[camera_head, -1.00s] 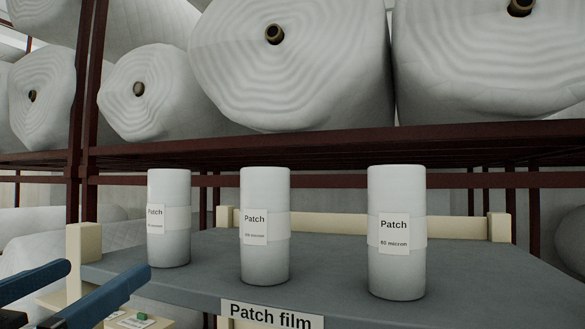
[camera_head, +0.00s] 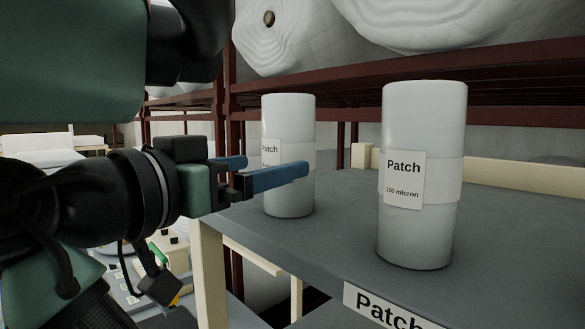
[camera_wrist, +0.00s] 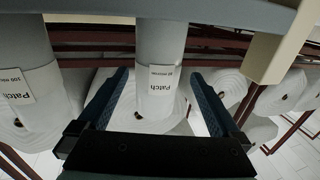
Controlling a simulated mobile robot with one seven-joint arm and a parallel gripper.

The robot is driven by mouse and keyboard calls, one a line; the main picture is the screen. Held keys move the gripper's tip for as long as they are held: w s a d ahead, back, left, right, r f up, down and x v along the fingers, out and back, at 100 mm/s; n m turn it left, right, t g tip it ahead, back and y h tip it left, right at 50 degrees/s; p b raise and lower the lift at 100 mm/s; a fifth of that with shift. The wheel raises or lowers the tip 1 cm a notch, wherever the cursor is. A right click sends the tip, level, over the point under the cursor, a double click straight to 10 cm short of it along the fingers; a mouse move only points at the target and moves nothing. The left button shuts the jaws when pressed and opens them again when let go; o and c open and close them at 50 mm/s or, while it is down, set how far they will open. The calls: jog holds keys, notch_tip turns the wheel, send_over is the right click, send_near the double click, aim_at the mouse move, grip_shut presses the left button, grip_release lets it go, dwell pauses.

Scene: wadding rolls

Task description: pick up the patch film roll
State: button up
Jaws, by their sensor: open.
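Two upright white patch film rolls stand on a grey shelf top (camera_head: 340,235) in the head view. The left roll (camera_head: 288,125) has a label partly hidden by my gripper's blue finger. The right roll (camera_head: 425,125) is labelled "Patch 100 micron". My gripper (camera_head: 278,166) is open and level at the left roll, its near finger crossing in front of that roll's picture. In the inverted wrist view my gripper (camera_wrist: 159,74) has one finger to each side of a labelled roll (camera_wrist: 160,45). Contact does not show, and I cannot tell how deep the roll sits between the fingers.
A "Patch film" sign (camera_head: 390,308) is on the shelf's front edge. A cream post (camera_head: 209,270) stands at its left corner. Dark red racking (camera_head: 345,100) with large wadding rolls (camera_head: 425,22) rises behind. The 100 micron roll also stands at left in the wrist view (camera_wrist: 30,60).

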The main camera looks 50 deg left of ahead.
aim_at(289, 159)
jog(key=shift+w+a, duration=0.2)
jog(key=shift+w, duration=0.35)
jog(key=shift+w+r, duration=0.1)
jog(key=shift+r, duration=0.15)
jog(key=p+x, duration=0.1)
jog(key=x, duration=0.4)
jog(key=shift+d+f, duration=0.1)
jog(key=shift+f, duration=0.05)
jog(key=shift+s, duration=0.25)
jog(key=shift+c, duration=1)
jog(key=shift+w, duration=0.15)
grip_shut()
